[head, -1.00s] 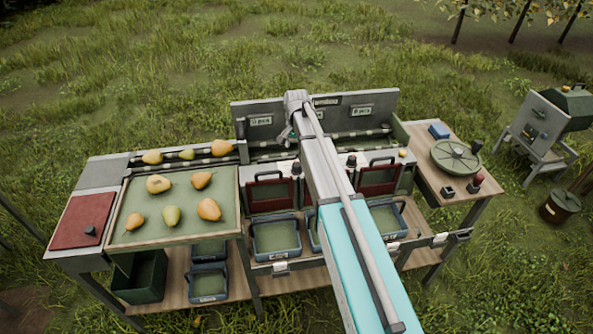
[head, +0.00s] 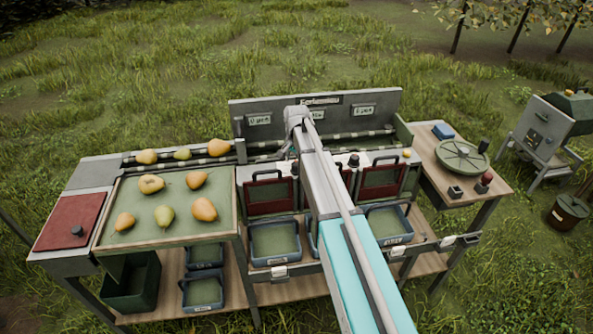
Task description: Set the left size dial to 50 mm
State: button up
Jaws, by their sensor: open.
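A dark knob (head: 295,168), which looks like the left size dial, stands beside the left red gate on the sorting bench, close against my arm. Its setting is too small to read. A similar dark knob (head: 353,160) stands right of my arm. My gripper (head: 289,149) is almost wholly hidden behind my arm. Only a sliver of it shows at the left of the wrist, above and behind the left knob in the picture. I cannot tell whether it touches anything, and I see nothing held.
Red gates (head: 268,192) (head: 382,180) stand above blue crates (head: 274,258) (head: 387,240). A tray (head: 135,238) of pears is at left. A back panel (head: 240,128) with small signs rises behind. A round green-lidded device (head: 462,156) sits on the right table.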

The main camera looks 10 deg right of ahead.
jog(key=shift+f+b, duration=0.65)
jog(key=shift+f, duration=0.3)
jog(key=shift+c, duration=0.3)
jog(key=c, duration=1.1)
